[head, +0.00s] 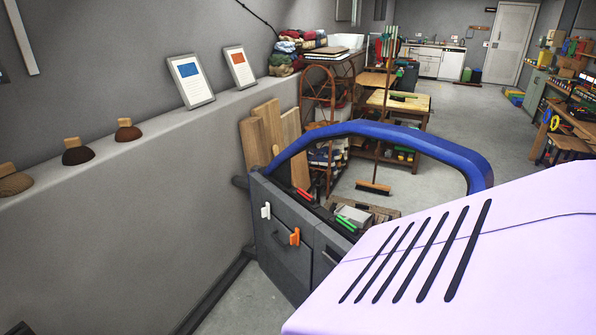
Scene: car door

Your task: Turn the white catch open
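The white catch (266,210) is a small upright piece on the inner face of a grey car door (284,258), near its upper left corner. An orange catch (294,237) sits lower and to the right of it on the same panel. A blue window frame (385,130) arches over the door. Neither of my grippers can be made out in the head view, and nothing is seen touching the white catch. How far it is turned is hard to tell at this size.
A lilac panel with black slots (500,245) fills the lower right and hides part of the door. A grey wall with a ledge (130,150) runs along the left. A broom (373,187) and workbenches stand beyond the door. Floor shows left of the door.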

